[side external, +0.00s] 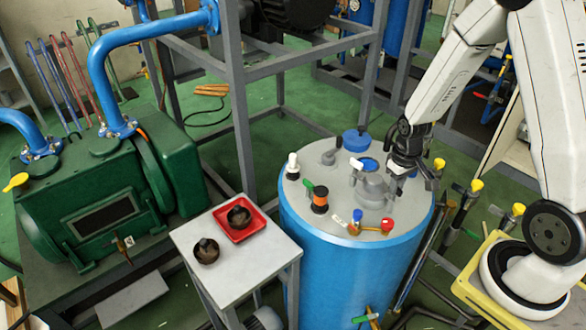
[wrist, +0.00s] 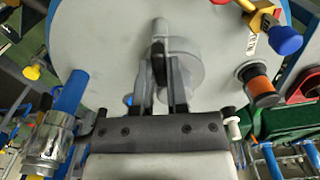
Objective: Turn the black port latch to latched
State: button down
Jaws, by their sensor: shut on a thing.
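My gripper (side external: 410,174) is over the right part of the blue vessel's top, beside a round grey port (side external: 373,188). In the wrist view, both fingers of my gripper (wrist: 162,72) point at the port (wrist: 185,65) and are closed around a dark narrow piece, which looks like the black latch (wrist: 158,58). In the side view the latch is hidden by the gripper, and its exact turn angle cannot be told.
The vessel top (side external: 325,228) also carries a black and orange knob (side external: 320,200), a white-topped fitting (side external: 292,165), a blue cap (side external: 356,140) and a red and blue valve (side external: 372,226). A small white table (side external: 262,262) with a red tray (side external: 262,226) stands left. A green pump (side external: 90,215) is farther left.

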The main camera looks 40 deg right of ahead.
jog(key=shift+n, duration=1)
jog(key=c, duration=0.6)
grip_release()
jog(key=shift+c, duration=0.2)
jog(key=shift+r, duration=0.1)
jog(key=shift+r, duration=3.85)
